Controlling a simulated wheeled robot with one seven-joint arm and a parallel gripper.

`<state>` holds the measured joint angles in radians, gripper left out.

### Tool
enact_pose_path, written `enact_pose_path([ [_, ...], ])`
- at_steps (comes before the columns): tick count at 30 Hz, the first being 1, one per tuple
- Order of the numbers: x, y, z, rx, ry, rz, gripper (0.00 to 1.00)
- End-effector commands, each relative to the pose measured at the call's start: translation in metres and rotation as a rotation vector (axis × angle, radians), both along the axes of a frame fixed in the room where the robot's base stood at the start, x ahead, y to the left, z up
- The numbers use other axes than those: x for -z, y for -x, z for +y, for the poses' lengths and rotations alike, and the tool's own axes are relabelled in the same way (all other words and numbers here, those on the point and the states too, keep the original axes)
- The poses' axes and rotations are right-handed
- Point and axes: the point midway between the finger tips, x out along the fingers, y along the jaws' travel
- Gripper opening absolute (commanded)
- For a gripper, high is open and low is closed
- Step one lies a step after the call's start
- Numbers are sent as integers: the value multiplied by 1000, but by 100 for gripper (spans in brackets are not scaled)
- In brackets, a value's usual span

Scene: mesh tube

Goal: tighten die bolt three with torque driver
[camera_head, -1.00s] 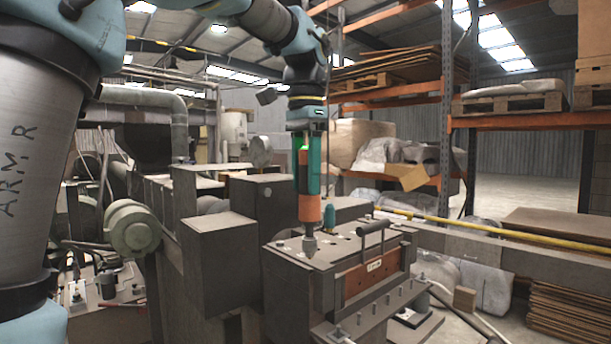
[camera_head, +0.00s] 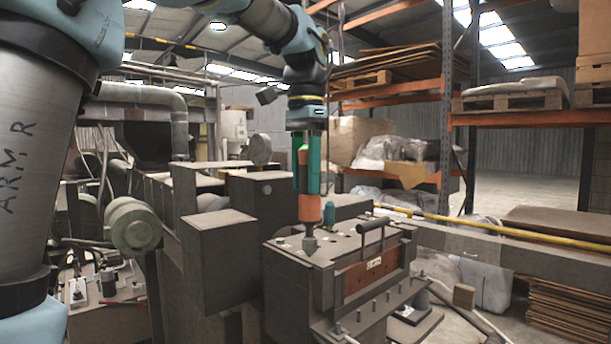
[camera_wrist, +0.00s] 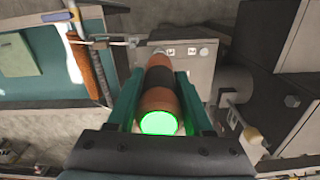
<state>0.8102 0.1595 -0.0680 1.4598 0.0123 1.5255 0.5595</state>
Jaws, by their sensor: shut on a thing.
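The torque driver (camera_head: 310,208), an orange tool with a dark band and a grey socket at its lower end, stands upright in my gripper (camera_head: 308,165). My gripper's teal fingers are shut on it; in the wrist view the driver (camera_wrist: 158,100) lies between them, its end cap glowing green. The socket is at the top of the grey die block (camera_head: 345,240), near its left front part; whether it is seated on a bolt I cannot tell. Pale round spots show on the die's top. The bolt under the socket is hidden.
Grey box housings (camera_head: 220,255) stand close on the left. A yellow rail (camera_head: 480,227) runs behind on the right.

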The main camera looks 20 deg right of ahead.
Motion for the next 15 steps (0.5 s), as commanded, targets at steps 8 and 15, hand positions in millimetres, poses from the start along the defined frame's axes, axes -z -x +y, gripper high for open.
enact_pose_path([
  [8, 2, 0, 0, 0, 2, -1, 0],
  [15, 5, 0, 0, 0, 2, -1, 0],
])
